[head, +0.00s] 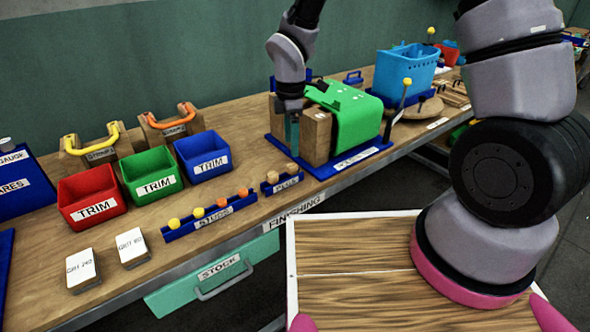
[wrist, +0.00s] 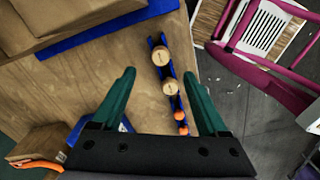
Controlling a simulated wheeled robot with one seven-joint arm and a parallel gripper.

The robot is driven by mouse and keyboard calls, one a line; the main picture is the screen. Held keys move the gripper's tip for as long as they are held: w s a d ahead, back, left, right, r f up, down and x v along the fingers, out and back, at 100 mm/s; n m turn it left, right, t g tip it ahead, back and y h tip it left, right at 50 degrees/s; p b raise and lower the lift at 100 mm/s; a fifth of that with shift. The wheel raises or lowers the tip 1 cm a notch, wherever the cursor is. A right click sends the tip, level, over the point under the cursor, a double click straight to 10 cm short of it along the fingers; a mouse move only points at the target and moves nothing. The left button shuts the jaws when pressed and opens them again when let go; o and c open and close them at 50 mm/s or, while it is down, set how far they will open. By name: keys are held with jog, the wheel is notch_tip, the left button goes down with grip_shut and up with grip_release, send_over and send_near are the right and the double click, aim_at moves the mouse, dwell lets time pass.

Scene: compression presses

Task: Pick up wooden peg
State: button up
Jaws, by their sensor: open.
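Two wooden pegs stand in a small blue rack labelled PLUG (head: 288,183) near the front edge of the bench. In the head view, one peg (head: 272,177) is at the left and the other (head: 292,168) is at the right. In the wrist view, their round tops, one peg (wrist: 161,55) and the other (wrist: 170,88), show between and beyond the green fingers. My gripper (head: 291,135) is open and empty, pointing down above and behind the rack. In the wrist view my gripper (wrist: 159,74) has its fingers wide apart, touching neither peg.
A blue STUDS rack (head: 211,218) with yellow and orange knobs is left of the pegs. Red, green and blue TRIM bins (head: 203,154) stand further left. A press with wooden blocks (head: 316,136) and a green cover (head: 350,118) stands close behind my gripper.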

aim_at(292, 165)
notch_tip(292, 165, down, 8)
jog(key=shift+d+r, duration=0.1)
jog(key=shift+r, duration=0.05)
grip_shut()
dwell(0.3)
